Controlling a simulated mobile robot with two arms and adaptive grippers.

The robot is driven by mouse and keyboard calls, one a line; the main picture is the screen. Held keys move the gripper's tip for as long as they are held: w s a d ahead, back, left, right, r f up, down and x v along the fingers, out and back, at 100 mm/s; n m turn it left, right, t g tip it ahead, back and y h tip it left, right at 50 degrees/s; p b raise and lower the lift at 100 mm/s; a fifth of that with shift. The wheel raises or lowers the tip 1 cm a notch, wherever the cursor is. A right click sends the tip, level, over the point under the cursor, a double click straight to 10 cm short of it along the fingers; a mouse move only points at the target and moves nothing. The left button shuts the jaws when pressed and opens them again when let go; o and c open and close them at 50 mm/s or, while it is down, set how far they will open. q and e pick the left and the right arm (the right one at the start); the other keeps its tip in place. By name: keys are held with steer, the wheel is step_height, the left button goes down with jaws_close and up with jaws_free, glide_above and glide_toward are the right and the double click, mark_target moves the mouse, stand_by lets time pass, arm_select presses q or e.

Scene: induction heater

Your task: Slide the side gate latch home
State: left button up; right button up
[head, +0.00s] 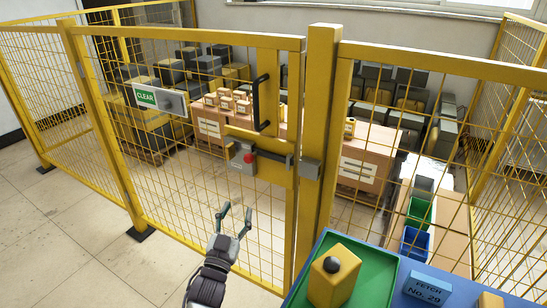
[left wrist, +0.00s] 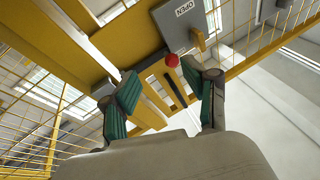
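The side gate latch (head: 242,154) is a grey plate with a red knob (head: 249,158) on the yellow mesh gate (head: 190,35). A dark bar (head: 272,156) runs right from it towards a grey block (head: 311,168) on the post; I cannot tell whether the bar enters the block. My left gripper (head: 235,211) is open and empty, below the latch and apart from it. In the left wrist view, the red knob (left wrist: 172,60) shows beyond and between the open fingers (left wrist: 171,80), near a plate marked OPEN (left wrist: 183,12). My right gripper is not in view.
A black handle (head: 261,103) stands on the gate above the latch. A CLEAR sign (head: 146,97) hangs to the left. A blue table with a green tray (head: 376,278), holding a yellow block (head: 332,280), stands at front right. The floor (head: 60,220) is free at left.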

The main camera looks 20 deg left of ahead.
mark_target(248, 162)
arm_select(q)
steer(key=shift+t+y, duration=0.3)
steer(key=shift+t, duration=0.2)
steer(key=r+x, duration=0.1)
steer(key=x, duration=0.3)
steer(key=s+r+p+x, duration=0.1)
steer(key=x, duration=0.4)
steer(key=r+x, duration=0.1)
steer(key=x, duration=0.3)
steer(key=shift+a+r, duration=0.15)
steer(key=shift+x, duration=0.8)
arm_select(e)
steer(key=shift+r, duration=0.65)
arm_select(q)
steer(key=shift+c, duration=0.2)
jaws_close()
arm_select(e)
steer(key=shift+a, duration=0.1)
